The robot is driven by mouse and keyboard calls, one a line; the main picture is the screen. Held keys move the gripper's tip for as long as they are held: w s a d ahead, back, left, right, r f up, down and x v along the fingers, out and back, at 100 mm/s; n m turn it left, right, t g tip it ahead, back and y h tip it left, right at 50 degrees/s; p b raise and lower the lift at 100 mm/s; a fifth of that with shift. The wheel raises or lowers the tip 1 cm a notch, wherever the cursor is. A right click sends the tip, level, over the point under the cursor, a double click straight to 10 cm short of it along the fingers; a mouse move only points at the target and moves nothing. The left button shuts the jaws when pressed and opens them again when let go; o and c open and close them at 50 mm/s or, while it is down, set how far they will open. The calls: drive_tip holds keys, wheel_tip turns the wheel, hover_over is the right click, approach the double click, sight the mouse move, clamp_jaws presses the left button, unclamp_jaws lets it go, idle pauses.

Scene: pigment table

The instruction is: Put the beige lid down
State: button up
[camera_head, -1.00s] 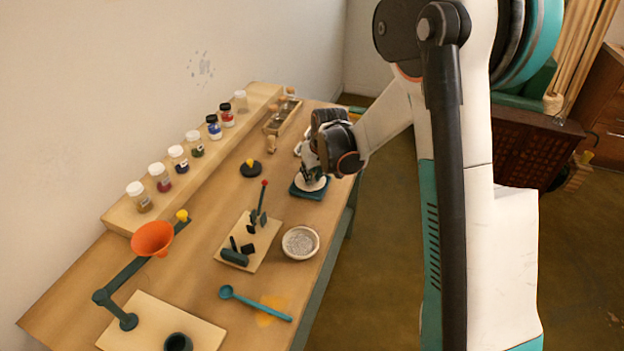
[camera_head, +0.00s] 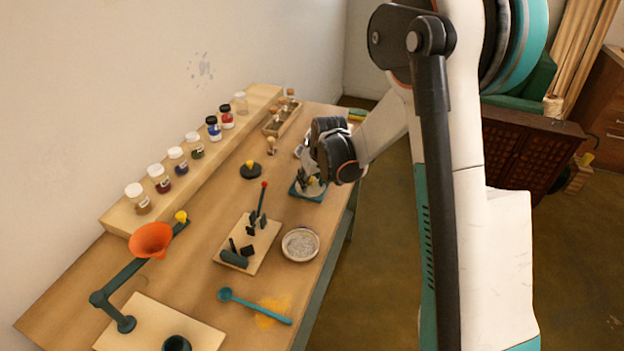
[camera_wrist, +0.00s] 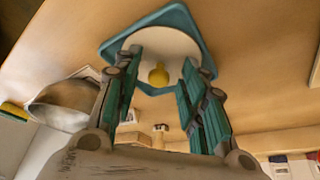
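The beige lid (camera_wrist: 175,42) is a pale round disc with a yellow knob (camera_wrist: 159,74). It lies on a teal square base (camera_wrist: 112,50) in the wrist view. In the head view the lid (camera_head: 311,191) shows partly behind my fingers, on the teal base (camera_head: 298,194) near the table's right edge. My gripper (camera_wrist: 162,58) is open, with its teal-padded fingers apart on either side of the knob and a visible gap to it. In the head view my gripper (camera_head: 309,179) is just over the lid. Whether the fingertips touch the disc cannot be told.
A metallic bowl (camera_wrist: 65,105) is close to my left finger in the wrist view. A pale bowl (camera_head: 300,245) and a board with dark tools (camera_head: 262,262) are nearer. Jars line the shelf.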

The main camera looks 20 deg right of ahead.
drive_tip(key=s+r+t+p, duration=0.1)
drive_tip(key=s+r+p, duration=0.1)
drive_tip(key=s+r, duration=0.8)
drive_tip(key=s+r+p, duration=0.1)
drive_tip(key=s+r, duration=0.7)
drive_tip(key=r, duration=0.5)
drive_tip(key=s+r+m+t, duration=0.1)
drive_tip(key=s, duration=1.3)
drive_tip(key=shift+s+m+t+h, duration=0.25)
drive_tip(key=shift+m+t+h, duration=0.05)
drive_tip(key=shift+m+t, duration=0.1)
drive_tip(key=shift+a+r, duration=0.1)
drive_tip(key=shift+f+b, duration=0.5)
drive_tip(key=shift+f, duration=0.2)
